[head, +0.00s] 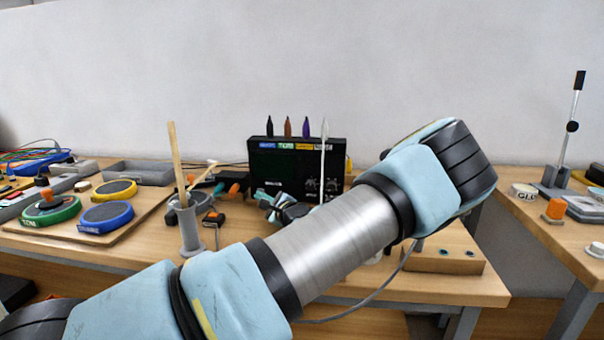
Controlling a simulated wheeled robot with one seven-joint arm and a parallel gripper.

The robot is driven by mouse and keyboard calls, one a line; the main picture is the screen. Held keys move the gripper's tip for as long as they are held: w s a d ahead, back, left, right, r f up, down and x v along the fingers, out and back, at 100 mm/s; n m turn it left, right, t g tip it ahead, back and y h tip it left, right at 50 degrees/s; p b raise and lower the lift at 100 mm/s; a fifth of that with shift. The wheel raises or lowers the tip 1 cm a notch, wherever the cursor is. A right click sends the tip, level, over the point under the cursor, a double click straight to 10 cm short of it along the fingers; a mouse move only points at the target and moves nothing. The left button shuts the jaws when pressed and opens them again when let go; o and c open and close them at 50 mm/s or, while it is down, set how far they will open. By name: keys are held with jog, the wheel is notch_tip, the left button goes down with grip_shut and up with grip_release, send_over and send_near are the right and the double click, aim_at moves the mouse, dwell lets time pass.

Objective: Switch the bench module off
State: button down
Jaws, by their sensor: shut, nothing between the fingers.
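A black box-shaped unit (258,160), which looks like the bench module, stands at the back of the wooden bench. Its front has a row of coloured labels, a dark panel with small light-green lettering, and knobs at the lower right. I cannot make out a switch or its position. My arm crosses in front and hides the unit's lower right. What looks like my gripper (290,213), dark with pale-blue parts, is partly visible just in front of the unit's lower left. It appears shut and empty; whether it touches the unit is unclear.
A board with green (50,212) and blue (106,217) round pads lies further left. A wooden block (450,262) sits at the bench's right. A gap separates the right-hand table (535,228).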

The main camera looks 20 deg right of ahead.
jog(key=shift+s+a, duration=0.3)
jog(key=shift+s, duration=0.25)
jog(key=shift+s+a+p, duration=0.3)
jog(key=shift+s+a, duration=0.15)
jog(key=shift+s, duration=0.4)
jog(key=shift+s+a+p, duration=0.3)
jog(key=shift+s+a, duration=0.2)
jog(key=shift+s, duration=0.4)
jog(key=shift+s+a+p, duration=0.3)
jog(key=shift+s+a, duration=0.15)
jog(key=shift+s, duration=0.4)
